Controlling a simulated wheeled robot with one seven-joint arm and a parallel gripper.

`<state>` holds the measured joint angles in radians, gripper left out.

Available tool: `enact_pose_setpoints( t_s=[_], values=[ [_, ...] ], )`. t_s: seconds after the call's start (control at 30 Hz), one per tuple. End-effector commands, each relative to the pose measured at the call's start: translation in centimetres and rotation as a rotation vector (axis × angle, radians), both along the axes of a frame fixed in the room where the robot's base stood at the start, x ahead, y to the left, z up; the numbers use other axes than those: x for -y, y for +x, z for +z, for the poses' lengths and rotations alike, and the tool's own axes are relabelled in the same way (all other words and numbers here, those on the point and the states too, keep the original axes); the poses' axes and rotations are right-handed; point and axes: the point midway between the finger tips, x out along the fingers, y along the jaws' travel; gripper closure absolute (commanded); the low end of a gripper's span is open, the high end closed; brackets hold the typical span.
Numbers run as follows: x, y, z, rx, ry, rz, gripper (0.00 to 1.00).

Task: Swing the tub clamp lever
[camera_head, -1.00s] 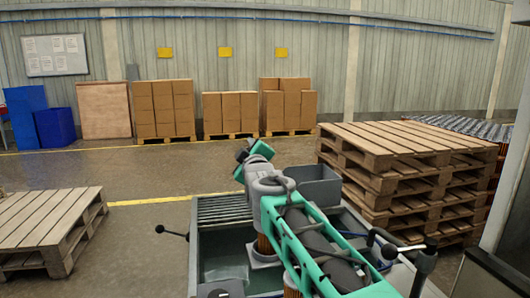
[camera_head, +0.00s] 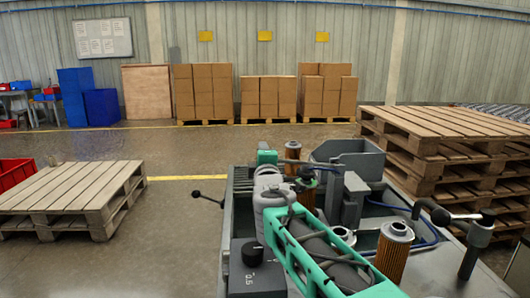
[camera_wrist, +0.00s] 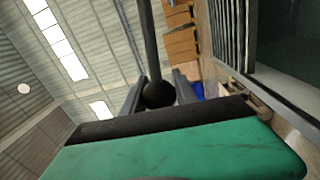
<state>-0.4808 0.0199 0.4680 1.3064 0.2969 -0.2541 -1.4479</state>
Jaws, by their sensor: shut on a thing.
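My gripper (camera_wrist: 158,92) is shut on a black ball knob (camera_wrist: 160,95) at the end of a dark rod (camera_wrist: 147,40), as the wrist view shows. In the head view my gripper (camera_head: 305,178) is beyond my arm's bend, over the far part of the grey tub (camera_head: 232,215), and small. A thin grey rod (camera_head: 318,166) shows beside it; I cannot tell whether it is the held lever. Another ball-knobbed lever (camera_head: 208,198) sticks out from the tub's left side, untouched. My arm hides much of the tub.
Orange pleated filter cartridges (camera_head: 393,255) stand at the right and behind my arm. A grey bin (camera_head: 347,153) is at the back. A black-knobbed lever (camera_head: 462,217) and an upright black handle (camera_head: 470,250) stand at the right.

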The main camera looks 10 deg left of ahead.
Motion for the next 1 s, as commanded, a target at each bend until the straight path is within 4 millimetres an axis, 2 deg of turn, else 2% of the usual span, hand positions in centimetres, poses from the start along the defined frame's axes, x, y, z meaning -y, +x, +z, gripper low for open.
enact_pose_setpoints(
  t_s=[0.1,0.5,0.53,0.77,1.0],
  values=[
    [-0.02,0.02,-0.53,-0.003,0.001,-0.001,1.0],
    [-0.01,0.02,-0.56,-0.004,0.002,-0.001,1.0],
    [-0.01,0.02,-0.55,-0.004,0.002,-0.001,0.64],
    [-0.01,0.02,-0.4,-0.001,0.003,-0.001,0.45],
    [-0.01,-0.04,-0.26,0.001,0.003,0.0,0.44]
  ],
)
